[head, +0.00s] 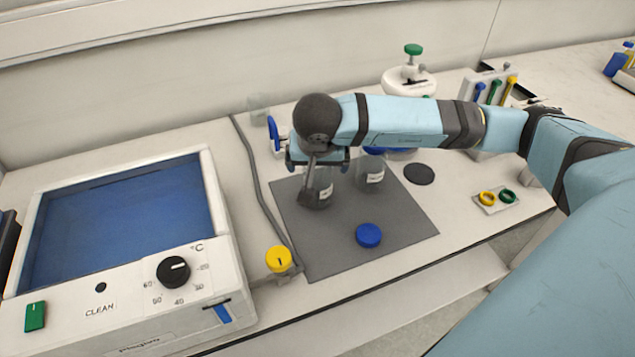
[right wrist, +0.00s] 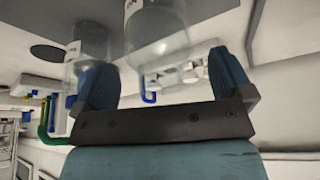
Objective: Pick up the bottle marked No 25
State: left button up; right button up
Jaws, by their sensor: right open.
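Two clear glass bottles with white labels stand upright on the grey mat (head: 298,238) in the head view. The left bottle (head: 323,187) is uncapped as far as I can see and partly hidden by my right gripper (head: 318,166). The right bottle (head: 371,173) has something blue at its top, partly behind my arm. I cannot read either label's number. In the right wrist view, my right gripper (right wrist: 165,75) is open, with one bottle (right wrist: 158,32) in line with the gap between its fingers, not gripped. The other bottle (right wrist: 90,38) is beyond the left finger. My left gripper is not in view.
A loose blue cap (head: 368,235) lies on the mat's front part. A yellow-knobbed valve (head: 279,259) is at the mat's left edge, near the bath unit (head: 150,300). A black disc (head: 419,174) and a tray with coloured rings (head: 494,201) lie to the right.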

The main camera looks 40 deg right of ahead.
jog(key=shift+w+d+f, duration=0.1)
jog(key=shift+w+f, duration=0.05)
jog(key=shift+f, duration=0.25)
jog(key=c, duration=1.4)
jog(key=shift+o, duration=0.2)
